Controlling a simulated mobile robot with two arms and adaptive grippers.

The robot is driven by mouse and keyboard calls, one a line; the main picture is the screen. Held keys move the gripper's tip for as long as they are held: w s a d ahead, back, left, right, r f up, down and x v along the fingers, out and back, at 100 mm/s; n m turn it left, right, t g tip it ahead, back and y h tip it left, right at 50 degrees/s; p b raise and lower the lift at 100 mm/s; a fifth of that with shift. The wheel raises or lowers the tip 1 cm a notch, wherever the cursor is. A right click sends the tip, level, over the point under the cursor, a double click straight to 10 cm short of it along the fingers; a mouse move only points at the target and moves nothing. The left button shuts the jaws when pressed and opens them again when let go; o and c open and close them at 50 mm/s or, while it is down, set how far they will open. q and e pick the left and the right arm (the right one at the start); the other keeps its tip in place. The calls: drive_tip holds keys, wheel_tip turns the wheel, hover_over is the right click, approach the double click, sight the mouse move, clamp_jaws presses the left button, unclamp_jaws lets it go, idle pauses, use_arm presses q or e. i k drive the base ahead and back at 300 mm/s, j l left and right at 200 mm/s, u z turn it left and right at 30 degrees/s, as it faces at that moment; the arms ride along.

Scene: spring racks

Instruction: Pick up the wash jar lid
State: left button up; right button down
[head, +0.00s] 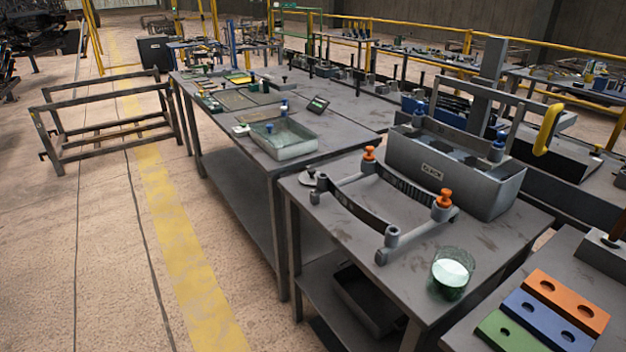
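A small round grey disc with a raised knob (310,179) lies at the far left corner of the near grey table (335,237). It looks like a lid, but I cannot tell for sure that it is the wash jar lid. A greenish glass jar (452,274) with white contents stands near the front right of the same table. No lid shows on top of it. Neither of my grippers is in view.
A grey frame with orange knobs (444,199) lies between disc and jar, beside a grey bin (455,172). Orange, blue and green blocks (545,312) lie on the right bench. A glass tray (284,139) is on the farther table. The left floor is mostly clear.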

sight(309, 178)
drive_tip(key=i+j, duration=0.15)
drive_tip(key=i, duration=0.15)
drive_tip(key=i+j+z, duration=0.3)
drive_tip(key=z, duration=0.15)
drive_tip(key=i+j+z, duration=0.45)
